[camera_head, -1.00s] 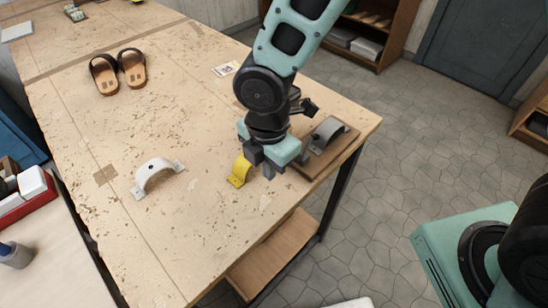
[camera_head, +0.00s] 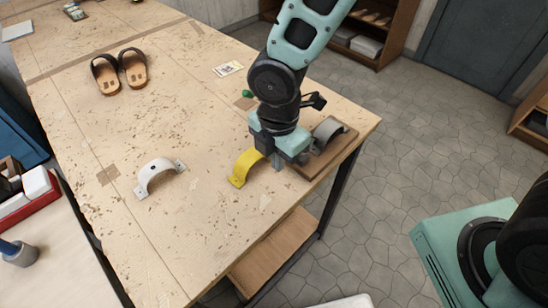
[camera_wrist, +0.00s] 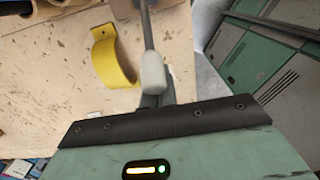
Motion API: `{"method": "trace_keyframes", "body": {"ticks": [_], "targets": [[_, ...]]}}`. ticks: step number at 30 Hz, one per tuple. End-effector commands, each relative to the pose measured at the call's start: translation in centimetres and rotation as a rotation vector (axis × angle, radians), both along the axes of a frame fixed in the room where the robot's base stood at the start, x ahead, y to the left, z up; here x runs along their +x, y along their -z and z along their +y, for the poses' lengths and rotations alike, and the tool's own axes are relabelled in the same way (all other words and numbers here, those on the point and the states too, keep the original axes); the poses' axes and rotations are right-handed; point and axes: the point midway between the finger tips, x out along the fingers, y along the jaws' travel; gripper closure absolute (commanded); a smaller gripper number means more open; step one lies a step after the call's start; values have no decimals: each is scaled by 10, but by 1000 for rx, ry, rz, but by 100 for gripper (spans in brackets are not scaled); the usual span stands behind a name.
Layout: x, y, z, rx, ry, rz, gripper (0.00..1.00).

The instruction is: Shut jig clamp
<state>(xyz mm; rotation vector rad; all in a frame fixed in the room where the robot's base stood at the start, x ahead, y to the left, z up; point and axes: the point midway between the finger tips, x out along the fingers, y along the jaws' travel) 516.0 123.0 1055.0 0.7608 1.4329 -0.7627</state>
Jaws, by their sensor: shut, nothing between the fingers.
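The jig is a wooden board (camera_head: 336,152) at the right edge of the workbench, with a grey curved piece (camera_head: 328,130) on it. My gripper (camera_head: 279,164) is shut and empty, low beside the board's left side. The arm hides part of the jig, and its clamp cannot be made out clearly in the head view. In the wrist view, a dark rod with a pale rounded tip (camera_wrist: 152,72) reaches down in front of my gripper (camera_wrist: 157,98). I cannot tell whether they touch.
A yellow arched strap (camera_head: 244,168) lies just left of my gripper; it also shows in the wrist view (camera_wrist: 110,58). A white arched strap (camera_head: 158,172) lies farther left. A green knob (camera_head: 247,93) stands behind the arm. Sandals (camera_head: 119,70) lie at the back left.

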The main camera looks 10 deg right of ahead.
Motion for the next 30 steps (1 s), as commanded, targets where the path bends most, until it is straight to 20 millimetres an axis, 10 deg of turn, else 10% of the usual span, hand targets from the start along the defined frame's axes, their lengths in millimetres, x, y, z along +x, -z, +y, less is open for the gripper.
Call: {"method": "trace_keyframes", "body": {"ticks": [30], "targets": [[14,-8,-20,1,0,1,100]]}}
